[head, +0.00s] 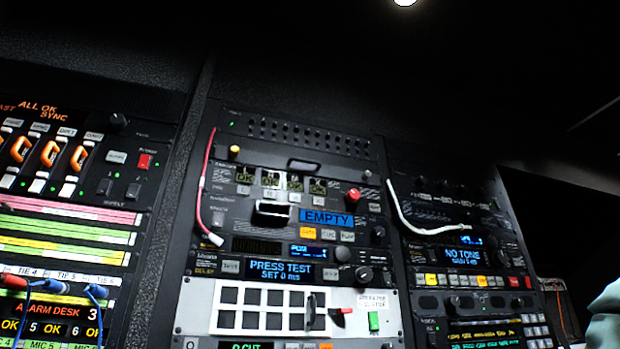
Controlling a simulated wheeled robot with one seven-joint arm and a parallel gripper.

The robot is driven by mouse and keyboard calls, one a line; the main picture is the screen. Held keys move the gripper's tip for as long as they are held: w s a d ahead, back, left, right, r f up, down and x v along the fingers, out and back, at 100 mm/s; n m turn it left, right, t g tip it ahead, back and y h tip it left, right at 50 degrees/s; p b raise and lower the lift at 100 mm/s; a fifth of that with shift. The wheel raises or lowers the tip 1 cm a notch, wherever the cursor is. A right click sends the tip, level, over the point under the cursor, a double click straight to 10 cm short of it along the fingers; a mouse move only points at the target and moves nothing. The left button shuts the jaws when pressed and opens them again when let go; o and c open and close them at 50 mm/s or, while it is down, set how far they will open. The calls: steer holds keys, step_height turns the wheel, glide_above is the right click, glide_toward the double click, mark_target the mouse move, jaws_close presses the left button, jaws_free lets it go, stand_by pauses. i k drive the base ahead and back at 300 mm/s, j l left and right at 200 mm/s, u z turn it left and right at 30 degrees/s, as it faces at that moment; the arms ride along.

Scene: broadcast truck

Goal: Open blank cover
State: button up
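The middle rack (212,180) stands upright with several stacked panels. No part is labelled as a blank cover, so I cannot tell for sure which one it is. A black block with a pale rim (272,210) sticks out left of a blue EMPTY display (326,218). Above it, a dark panel has a small black handle (303,166). Lower down, a white panel (352,297) holds a grid of dark square keys, with an upright black piece (312,310) at its right end. No panel clearly stands open.
A red cable (205,185) hangs at the middle rack's left side, and a white cable (410,222) hangs on the right rack. Blue cables (95,310) loop at lower left. A dark screen (560,225) stands at far right.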

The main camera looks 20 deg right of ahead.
mark_target(297, 165)
steer(key=k+l+u, duration=0.1)
steer(key=u, duration=0.25)
steer(key=k+u, duration=0.15)
steer(key=u, duration=0.2)
steer(key=k+l+u, duration=0.1)
steer(key=u, duration=0.25)
